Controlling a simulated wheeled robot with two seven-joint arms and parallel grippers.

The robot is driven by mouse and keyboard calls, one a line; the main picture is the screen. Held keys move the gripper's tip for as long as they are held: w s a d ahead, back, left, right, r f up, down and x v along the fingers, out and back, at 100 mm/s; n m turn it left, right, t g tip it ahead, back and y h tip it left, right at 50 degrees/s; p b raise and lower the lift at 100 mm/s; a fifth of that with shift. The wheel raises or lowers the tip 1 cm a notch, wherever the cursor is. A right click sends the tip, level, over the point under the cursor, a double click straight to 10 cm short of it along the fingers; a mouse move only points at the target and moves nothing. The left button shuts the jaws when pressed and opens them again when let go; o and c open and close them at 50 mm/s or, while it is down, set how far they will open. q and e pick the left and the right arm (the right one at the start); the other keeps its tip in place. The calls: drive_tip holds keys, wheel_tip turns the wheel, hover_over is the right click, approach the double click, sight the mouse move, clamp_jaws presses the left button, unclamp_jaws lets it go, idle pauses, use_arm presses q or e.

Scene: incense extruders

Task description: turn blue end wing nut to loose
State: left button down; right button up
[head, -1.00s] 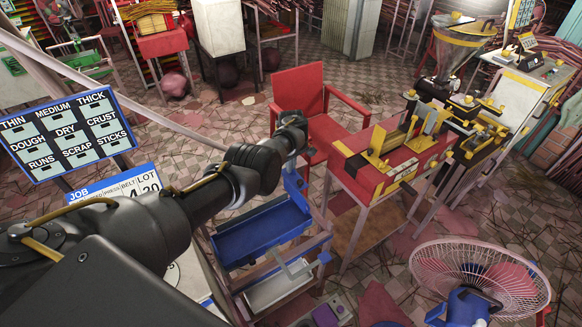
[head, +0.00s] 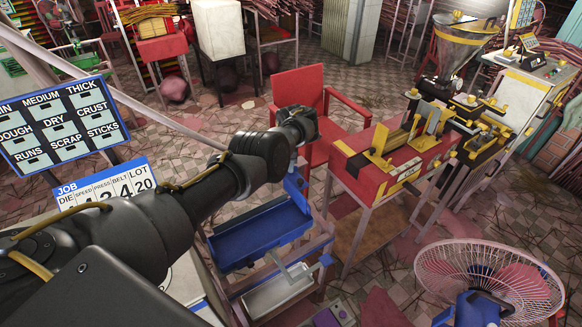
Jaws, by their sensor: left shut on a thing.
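My left arm reaches in from the lower left, and its black gripper (head: 304,122) is at the middle of the view, in front of the red chair. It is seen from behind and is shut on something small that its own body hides. A blue upright part (head: 297,190) stands just below the gripper in the picture, above a blue tray (head: 262,233). I cannot make out the blue end wing nut or its wings. My right gripper is not in view.
A red bench (head: 372,180) with yellow-and-black extruder parts stands right of the gripper. A red chair (head: 299,88) is behind it. A fan (head: 490,275) is at the lower right. A label board (head: 62,132) and job sign (head: 105,186) are at the left.

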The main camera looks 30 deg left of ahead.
use_arm(q)
drive_tip(key=shift+n, duration=0.6)
drive_tip(key=c, duration=1.6)
unclamp_jaws()
drive_tip(key=shift+r, duration=0.5)
wheel_tip(320, 180, up, 10)
drive_tip(key=shift+f, duration=0.1)
